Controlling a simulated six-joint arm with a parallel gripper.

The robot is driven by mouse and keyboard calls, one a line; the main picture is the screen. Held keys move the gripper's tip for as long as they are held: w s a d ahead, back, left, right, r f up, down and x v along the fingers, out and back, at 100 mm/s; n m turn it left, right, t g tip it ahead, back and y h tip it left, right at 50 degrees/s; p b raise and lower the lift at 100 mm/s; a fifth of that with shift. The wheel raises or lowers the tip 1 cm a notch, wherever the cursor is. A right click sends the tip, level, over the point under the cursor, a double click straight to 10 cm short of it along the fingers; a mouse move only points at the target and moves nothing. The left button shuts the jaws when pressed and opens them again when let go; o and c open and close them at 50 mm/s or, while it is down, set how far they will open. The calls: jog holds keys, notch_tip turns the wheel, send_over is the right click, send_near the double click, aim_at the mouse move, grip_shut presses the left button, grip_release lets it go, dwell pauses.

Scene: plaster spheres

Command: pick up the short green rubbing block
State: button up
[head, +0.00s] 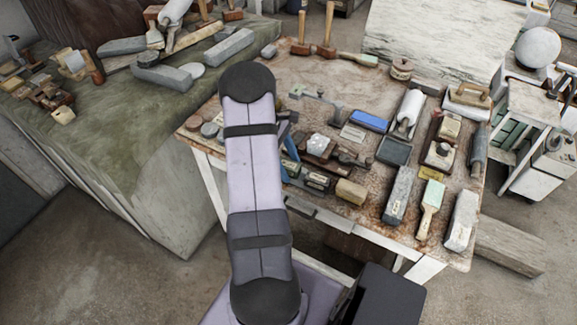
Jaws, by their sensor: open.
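I cannot single out the short green rubbing block with certainty. A small dark, greenish block (316,181) lies near the front edge of the brown worktable (330,75), just right of my arm. A flat dark grey-green block (393,151) lies further right, below a white roller. Which of them is the rubbing block is too small to tell. My arm stands upright across the left part of the table and bends at its top. My gripper is not visible; the arm's own links hide what is behind them.
A blue block (369,121), a tan block (351,192), long grey blocks (398,195) and a green-handled brush (431,208) crowd the table's right and front. Two mallets (327,38) stand at the back. A green-covered bench (120,120) is at left. The table's back middle is fairly clear.

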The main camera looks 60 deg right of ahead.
aim_at(289, 164)
jog(key=c, duration=1.3)
jog(key=shift+r, duration=0.15)
notch_tip(289, 164, up, 10)
jog(key=b, duration=0.2)
jog(key=shift+b, duration=0.4)
